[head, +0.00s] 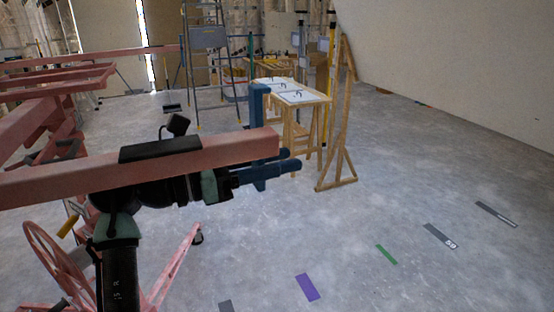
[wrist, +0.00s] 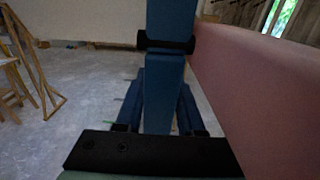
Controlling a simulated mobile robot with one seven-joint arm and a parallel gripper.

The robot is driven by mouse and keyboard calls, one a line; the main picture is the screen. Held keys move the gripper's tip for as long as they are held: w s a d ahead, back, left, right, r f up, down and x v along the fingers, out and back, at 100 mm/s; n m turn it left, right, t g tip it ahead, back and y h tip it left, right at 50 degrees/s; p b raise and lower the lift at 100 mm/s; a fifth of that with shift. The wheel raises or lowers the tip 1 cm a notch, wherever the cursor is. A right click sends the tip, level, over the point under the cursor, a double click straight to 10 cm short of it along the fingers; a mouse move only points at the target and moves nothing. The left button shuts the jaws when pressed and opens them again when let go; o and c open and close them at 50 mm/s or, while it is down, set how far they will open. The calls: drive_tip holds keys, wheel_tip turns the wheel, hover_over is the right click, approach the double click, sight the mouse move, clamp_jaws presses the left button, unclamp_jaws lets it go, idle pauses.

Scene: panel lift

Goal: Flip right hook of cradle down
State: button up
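The pink cradle bar (head: 60,183) runs across the left and middle of the head view and fills the right of the wrist view (wrist: 260,80). The blue right hook (head: 259,103) stands upright at the bar's right end. In the wrist view the hook (wrist: 171,20) runs down the middle, with a black pin (wrist: 165,42) across it. My gripper (head: 280,168) is below the bar, pointing right, with blue fingers. In the wrist view the fingers (wrist: 162,100) are apart, one on either side of the hook's lower part. I cannot tell whether they touch it.
The pink lift frame (head: 60,130) and its wheel (head: 55,265) stand at the left. A wooden table (head: 300,97) with papers, a wooden A-frame (head: 340,170) and a ladder (head: 208,60) stand behind. The floor at the right is open, with coloured markers.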

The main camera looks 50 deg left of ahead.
clamp_jaws()
idle(0.8)
drive_tip(key=shift+w, duration=0.1)
